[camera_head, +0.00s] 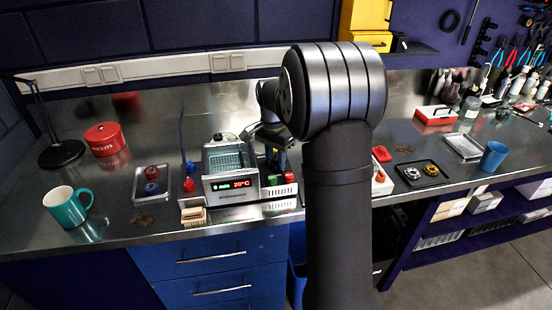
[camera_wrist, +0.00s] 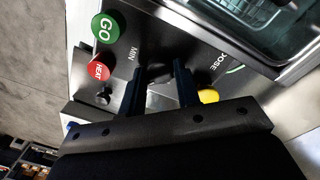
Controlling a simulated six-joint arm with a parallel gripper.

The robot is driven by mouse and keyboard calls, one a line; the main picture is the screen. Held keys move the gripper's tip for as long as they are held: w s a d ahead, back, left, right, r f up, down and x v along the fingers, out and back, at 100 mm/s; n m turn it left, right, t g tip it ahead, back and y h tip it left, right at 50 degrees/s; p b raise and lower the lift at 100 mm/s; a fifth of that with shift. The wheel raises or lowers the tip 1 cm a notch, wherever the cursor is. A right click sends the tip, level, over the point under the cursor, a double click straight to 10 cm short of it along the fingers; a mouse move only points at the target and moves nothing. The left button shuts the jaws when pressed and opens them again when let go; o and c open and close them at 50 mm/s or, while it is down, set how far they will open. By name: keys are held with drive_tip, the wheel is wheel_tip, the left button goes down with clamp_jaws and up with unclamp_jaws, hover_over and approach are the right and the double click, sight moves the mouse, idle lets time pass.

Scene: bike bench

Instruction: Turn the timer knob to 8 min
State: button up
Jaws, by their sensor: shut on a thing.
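The timer knob (camera_wrist: 158,74) is a dark knob on the machine's sloping metal panel (camera_wrist: 192,52), beside the letters MIN. My gripper (camera_wrist: 160,82) has its two dark fingers on either side of the knob, shut on it. The fingers and shadow hide most of the knob, so its pointer cannot be read. In the head view the machine (camera_head: 231,170) has a lit display (camera_head: 235,185) showing 20°C, with small green text too small to read surely. My arm hides part of the area beside the machine.
Close to the fingers are a green GO button (camera_wrist: 104,28), a red HEAT button (camera_wrist: 98,67), a small black knob (camera_wrist: 103,97) and a yellow button (camera_wrist: 208,96). A teal mug (camera_head: 66,208) and a red biscuit tin (camera_head: 106,139) stand left on the bench.

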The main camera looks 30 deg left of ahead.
drive_tip(key=shift+a, duration=0.15)
drive_tip(key=o, duration=0.9)
drive_tip(key=shift+o, duration=0.2)
drive_tip(key=shift+r, duration=0.1)
wheel_tip(320, 180, up, 17)
drive_tip(key=a, duration=0.1)
drive_tip(key=shift+r, duration=0.15)
